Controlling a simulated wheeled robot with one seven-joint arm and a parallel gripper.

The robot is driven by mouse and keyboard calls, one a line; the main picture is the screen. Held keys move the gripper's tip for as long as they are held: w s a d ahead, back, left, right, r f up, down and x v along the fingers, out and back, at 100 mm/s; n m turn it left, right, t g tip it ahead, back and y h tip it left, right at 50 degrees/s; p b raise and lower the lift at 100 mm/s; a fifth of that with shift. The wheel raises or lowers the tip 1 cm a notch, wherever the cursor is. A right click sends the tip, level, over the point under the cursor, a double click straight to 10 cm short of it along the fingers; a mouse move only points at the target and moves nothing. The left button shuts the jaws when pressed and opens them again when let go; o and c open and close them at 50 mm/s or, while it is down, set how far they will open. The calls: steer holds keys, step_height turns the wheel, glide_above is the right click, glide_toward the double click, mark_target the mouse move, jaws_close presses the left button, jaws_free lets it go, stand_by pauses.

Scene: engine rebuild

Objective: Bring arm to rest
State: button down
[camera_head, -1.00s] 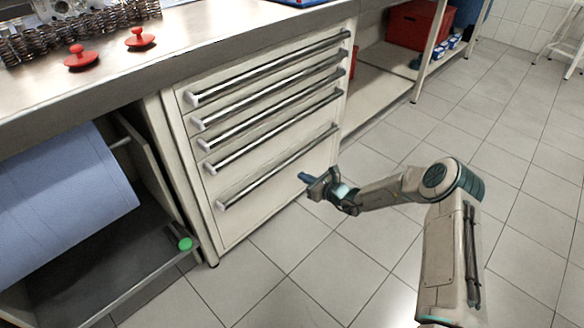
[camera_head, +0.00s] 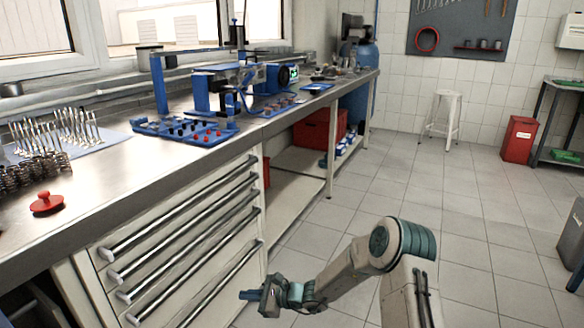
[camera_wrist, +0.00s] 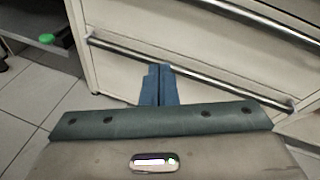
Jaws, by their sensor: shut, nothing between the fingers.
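My gripper (camera_head: 250,295) is in front of the drawer cabinet (camera_head: 160,248), low beside the lower drawer handles. Its blue fingers are together with nothing between them. I cannot tell the exact gap between the fingertips and the cabinet. My arm is bent at the elbow over the floor.
The workbench (camera_head: 110,185) runs along the left, bearing a red knobbed disc (camera_head: 46,203), springs (camera_head: 35,168) and a blue tray (camera_head: 190,132). A stool (camera_head: 440,115) and a red bin (camera_head: 519,138) stand at the back. The tiled floor (camera_head: 390,175) to the right is mostly clear.

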steer(key=s+d+r+n+g+h+p, duration=0.1)
steer(key=s+d+r+n+g+p, duration=0.15)
steer(key=r, duration=0.55)
steer(key=s+d+r+n+g+h+p, duration=0.1)
steer(key=s+r+n+p, duration=0.25)
steer(key=r, duration=0.45)
steer(key=s+d+r+n+t+h+p, duration=0.1)
steer(key=s+d+r+n+h+p, duration=0.2)
steer(key=s+d+r+p, duration=0.3)
steer(key=s+d+r+n+h+p, duration=0.4)
steer(key=s+d+r, duration=0.6)
steer(key=r, duration=0.6)
steer(key=s+d+r+n+t+h+p, duration=0.1)
steer(key=s+d+r+n+h+p, duration=0.3)
steer(key=s+d+r+p, duration=0.4)
step_height(320, 180, up, 4)
steer(key=shift+s+d+f+t+h, duration=0.25)
steer(key=shift+d+t+h, duration=0.1)
steer(key=shift+h, duration=0.35)
